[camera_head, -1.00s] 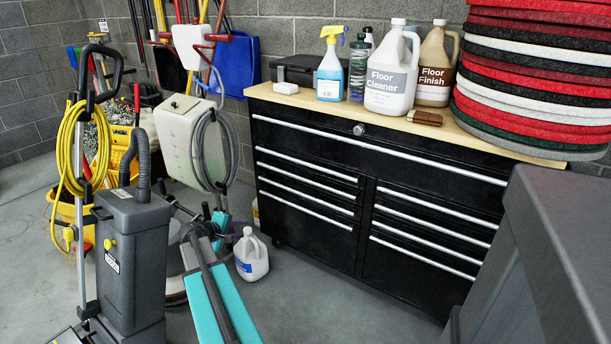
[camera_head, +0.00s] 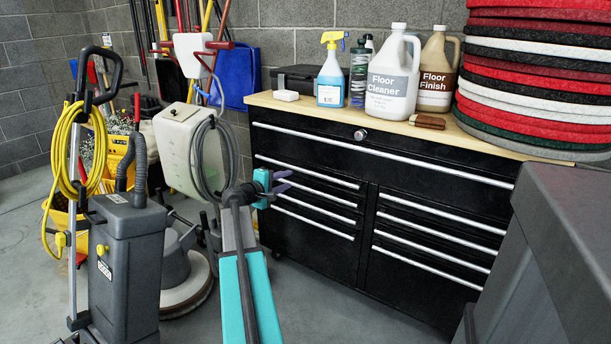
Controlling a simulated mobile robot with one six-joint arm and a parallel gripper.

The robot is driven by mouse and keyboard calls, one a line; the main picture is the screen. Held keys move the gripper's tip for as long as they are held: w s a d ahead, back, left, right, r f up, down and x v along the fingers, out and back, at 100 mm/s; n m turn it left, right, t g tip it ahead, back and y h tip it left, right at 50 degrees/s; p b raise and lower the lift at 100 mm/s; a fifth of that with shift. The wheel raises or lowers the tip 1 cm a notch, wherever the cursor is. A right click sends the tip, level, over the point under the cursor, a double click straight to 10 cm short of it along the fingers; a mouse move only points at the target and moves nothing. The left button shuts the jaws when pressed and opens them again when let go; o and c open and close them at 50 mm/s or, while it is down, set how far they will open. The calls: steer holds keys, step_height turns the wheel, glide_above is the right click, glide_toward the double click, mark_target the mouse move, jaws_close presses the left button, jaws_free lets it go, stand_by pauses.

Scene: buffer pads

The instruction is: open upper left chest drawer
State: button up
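The black tool chest (camera_head: 320,262) has a wooden top and silver bar handles. A wide drawer (camera_head: 400,172) spans the top, with a round lock above its handle. Below it are a left and a right column of drawers. My gripper (camera_head: 287,180), teal with purple fingers, is in front of the left column's left side, near that drawer's handle. Its fingers are apart with nothing between them. Contact with the handle cannot be told.
Floor cleaner (camera_head: 391,85), floor finish (camera_head: 437,75), a spray bottle (camera_head: 331,80) and a brush (camera_head: 427,122) stand on the chest top. Stacked floor pads (camera_head: 540,80) are at right. A grey cabinet (camera_head: 570,230) fills the right foreground. Cleaning machines (camera_head: 133,250) crowd the left.

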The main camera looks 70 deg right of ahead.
mark_target(308, 173)
steer(key=shift+b+x, duration=1.05)
steer(key=shift+x, duration=5.85)
jaws_close()
steer(key=shift+s+a, duration=0.1)
steer(key=shift+s, duration=0.05)
